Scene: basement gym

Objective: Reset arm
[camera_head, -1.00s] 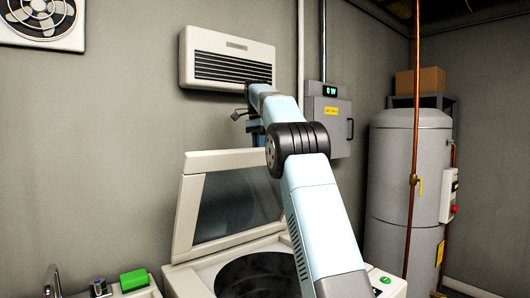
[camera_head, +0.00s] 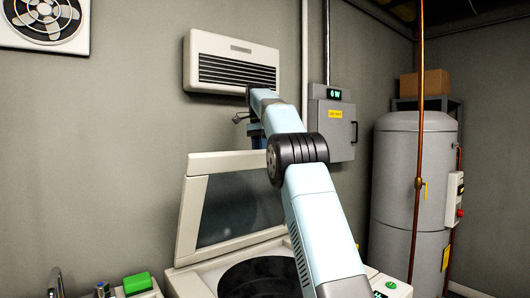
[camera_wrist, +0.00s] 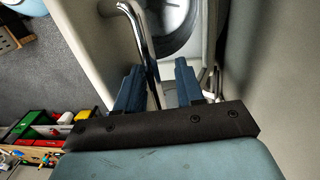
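My arm rises from the lower middle of the head view and bends away toward the wall. My gripper (camera_head: 243,118) is at its far end, small and partly hidden behind the arm, in front of the wall heater. In the wrist view my gripper (camera_wrist: 158,84) shows two blue fingers spread apart with a gap between them. I see nothing held in the gap. A chrome pipe (camera_wrist: 136,22) passes behind the fingers; I cannot tell how far away it is.
Below my arm stands a top-loading washer with its lid (camera_head: 234,205) raised. A wall heater (camera_head: 232,62) and grey electrical box (camera_head: 331,128) are on the back wall. A tall tank (camera_head: 408,185) and copper pipe (camera_head: 418,150) stand right. A green block (camera_head: 137,283) lies lower left.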

